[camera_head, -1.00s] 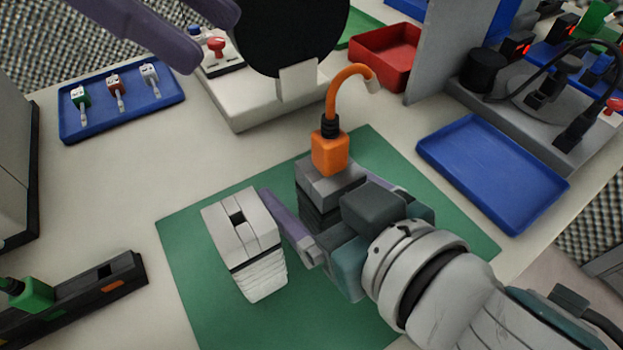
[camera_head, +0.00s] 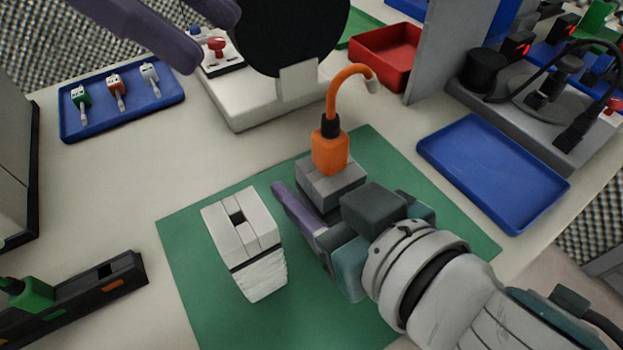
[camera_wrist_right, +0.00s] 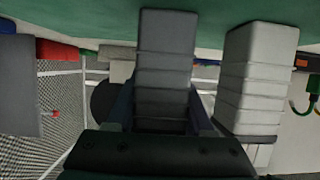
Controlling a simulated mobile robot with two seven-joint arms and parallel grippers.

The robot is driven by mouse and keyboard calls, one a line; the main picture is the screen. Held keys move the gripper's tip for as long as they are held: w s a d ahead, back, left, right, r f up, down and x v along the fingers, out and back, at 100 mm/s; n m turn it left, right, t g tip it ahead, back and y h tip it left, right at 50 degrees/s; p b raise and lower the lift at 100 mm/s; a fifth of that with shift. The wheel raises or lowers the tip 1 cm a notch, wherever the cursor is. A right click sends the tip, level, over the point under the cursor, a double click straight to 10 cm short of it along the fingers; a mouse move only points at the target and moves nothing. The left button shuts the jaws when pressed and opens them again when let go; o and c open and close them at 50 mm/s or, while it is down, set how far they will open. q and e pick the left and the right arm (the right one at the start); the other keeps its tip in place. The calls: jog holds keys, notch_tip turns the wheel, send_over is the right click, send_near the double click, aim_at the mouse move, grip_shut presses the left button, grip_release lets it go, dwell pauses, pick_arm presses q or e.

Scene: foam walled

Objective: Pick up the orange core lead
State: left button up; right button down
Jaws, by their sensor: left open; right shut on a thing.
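The orange core lead (camera_head: 330,150) has an orange plug body, a black collar and a curved orange cord ending in a pale tip. Its plug sits upright on a grey block (camera_head: 322,183) on the green mat (camera_head: 392,160). My right gripper (camera_head: 318,205) is shut on this grey block, below the orange plug; its far finger is mostly hidden. The right wrist view shows the block (camera_wrist_right: 165,60) between the fingers; the orange lead is not visible there. My left gripper (camera_head: 207,42) is open and empty at the upper left.
A white ribbed block (camera_head: 245,240) stands just left of my right gripper. A blue tray (camera_head: 500,190) lies empty at right, and a red bin (camera_head: 385,55) stands behind. Another blue tray (camera_head: 130,122) holds small connectors. A black disc on a white base (camera_head: 250,105) stands behind the lead.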

pick_arm(q)
jog(key=d+m, duration=0.1)
jog(key=m, duration=0.1)
jog(key=d+m+y, duration=0.1)
jog(key=m, duration=0.1)
jog(key=d+r+m+g, duration=0.1)
jog(key=d+m, duration=0.1)
jog(key=m, duration=0.1)
jog(key=shift+s+y, duration=0.3)
jog(key=shift+c, duration=0.3)
jog(key=m+t+y, duration=0.2)
jog(key=m+y, duration=0.6)
jog(key=m, duration=1.4)
send_near(330, 133)
jog(key=f, duration=1)
jog(key=shift+s+d, duration=0.1)
jog(key=shift+d, duration=0.15)
jog(key=shift+c, duration=0.2)
jog(key=shift+r, duration=0.1)
grip_shut()
